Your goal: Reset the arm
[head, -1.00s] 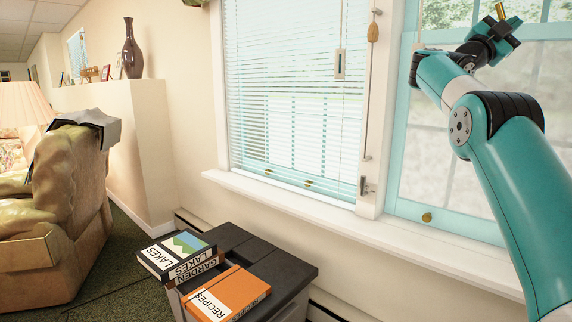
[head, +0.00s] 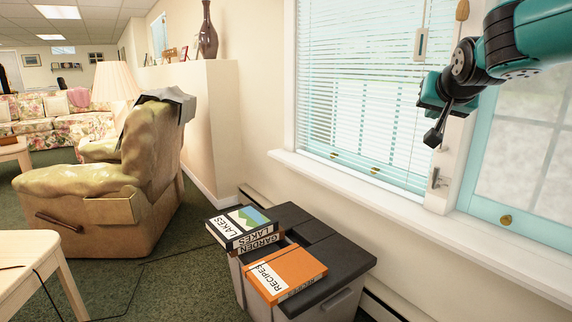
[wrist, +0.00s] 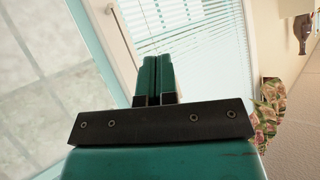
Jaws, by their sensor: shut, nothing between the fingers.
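My gripper (head: 432,95) is at the upper right of the head view, in front of the window frame and well above the bin. In the wrist view its two teal fingers (wrist: 155,72) are together, with nothing between them. My teal and black arm comes in from the upper right corner of the head view. The wrist view looks past the fingers toward the window and its blinds.
A grey bin (head: 345,300) with a dark lid stands below the window sill (head: 340,182). A lakes book (head: 238,226), a garden book (head: 262,242) and an orange recipes book (head: 286,272) lie on it. An armchair (head: 140,160) and a pale wooden table (head: 30,250) are left.

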